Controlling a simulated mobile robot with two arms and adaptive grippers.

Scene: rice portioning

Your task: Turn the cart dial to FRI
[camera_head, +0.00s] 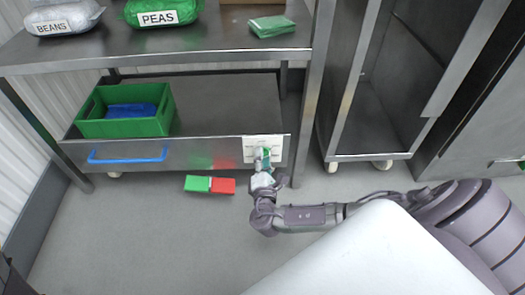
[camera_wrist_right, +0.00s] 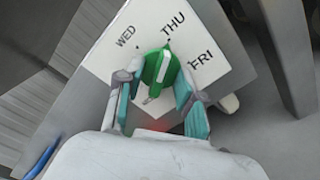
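The cart dial is a green knob (camera_wrist_right: 161,68) with a white pointer stripe, on a white plate (camera_wrist_right: 100,68) marked WED, THU and FRI. In the right wrist view the stripe points towards THU, with FRI (camera_wrist_right: 202,60) to its right. The plate (camera_head: 262,141) also shows in the head view on the cart's front, at the right end. My right gripper (camera_wrist_right: 158,92) has its teal-padded fingers on either side of the knob, and they appear open around it. Whether a pad touches the knob is hard to tell. My left gripper is not in view.
The low cart (camera_head: 215,148) carries a green crate (camera_head: 95,128) and has a blue handle (camera_head: 127,159). It stands under a metal table (camera_head: 200,50). A wheeled rack (camera_head: 372,157) stands to the right.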

